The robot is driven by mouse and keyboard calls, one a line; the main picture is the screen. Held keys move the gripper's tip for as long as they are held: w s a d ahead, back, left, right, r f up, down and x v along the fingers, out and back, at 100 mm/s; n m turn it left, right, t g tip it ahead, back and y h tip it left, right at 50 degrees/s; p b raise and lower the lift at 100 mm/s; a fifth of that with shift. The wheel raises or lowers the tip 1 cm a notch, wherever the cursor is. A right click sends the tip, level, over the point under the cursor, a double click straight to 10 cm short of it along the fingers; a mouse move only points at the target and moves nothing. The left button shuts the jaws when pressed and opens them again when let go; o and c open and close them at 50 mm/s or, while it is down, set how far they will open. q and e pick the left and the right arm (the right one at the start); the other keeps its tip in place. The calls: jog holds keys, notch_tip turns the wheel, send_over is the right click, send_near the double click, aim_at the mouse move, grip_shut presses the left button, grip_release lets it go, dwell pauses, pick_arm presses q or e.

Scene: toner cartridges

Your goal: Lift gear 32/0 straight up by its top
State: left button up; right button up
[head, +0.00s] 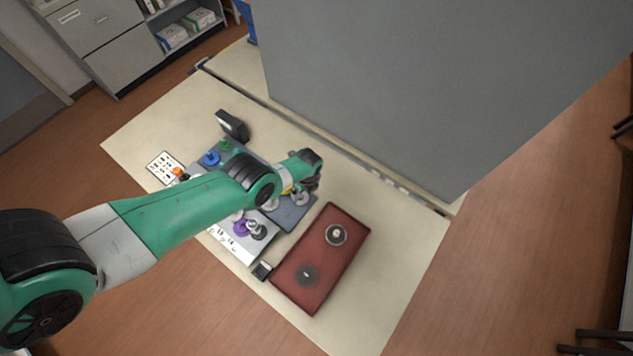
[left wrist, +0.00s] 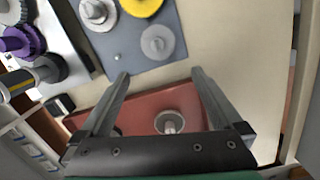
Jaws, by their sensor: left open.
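No label reading 32/0 is legible, so I cannot tell which gear it is. My left gripper (head: 309,187) is open and empty, above the grey plate (head: 290,215) beside the red tray (head: 325,260). In the left wrist view its fingers (left wrist: 160,76) are spread, pointing toward a grey gear (left wrist: 158,42) on the plate. A yellow gear (left wrist: 141,6) and a light grey gear (left wrist: 97,12) are also there. The red tray holds a silver gear with a raised hub (head: 336,234) and a dark gear (head: 305,275). My right gripper is not in view.
A white board with purple gears (head: 240,226) lies left of the grey plate. A blue gear (head: 211,158), a green gear (head: 226,145) and a dark block (head: 232,125) are farther back. A large grey panel (head: 430,90) stands behind the table. The table's front right is clear.

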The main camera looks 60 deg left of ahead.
aim_at(300, 196)
pick_arm(q)
jog(key=f+b, duration=0.1)
jog(key=b, duration=0.1)
jog(key=a+f+b, duration=0.1)
jog(key=b, duration=0.1)
jog(key=s+a+f+b, duration=0.1)
jog(key=f+b, duration=0.1)
jog(key=shift+a, duration=0.15)
jog(key=f+b, duration=0.3)
jog(key=b, duration=0.1)
jog(key=a+f+b, duration=0.1)
jog(key=f+b, duration=0.1)
jog(key=shift+f, duration=0.3)
jog(key=shift+r, duration=0.15)
jog(key=shift+c, duration=0.2)
jog(key=c, duration=1.2)
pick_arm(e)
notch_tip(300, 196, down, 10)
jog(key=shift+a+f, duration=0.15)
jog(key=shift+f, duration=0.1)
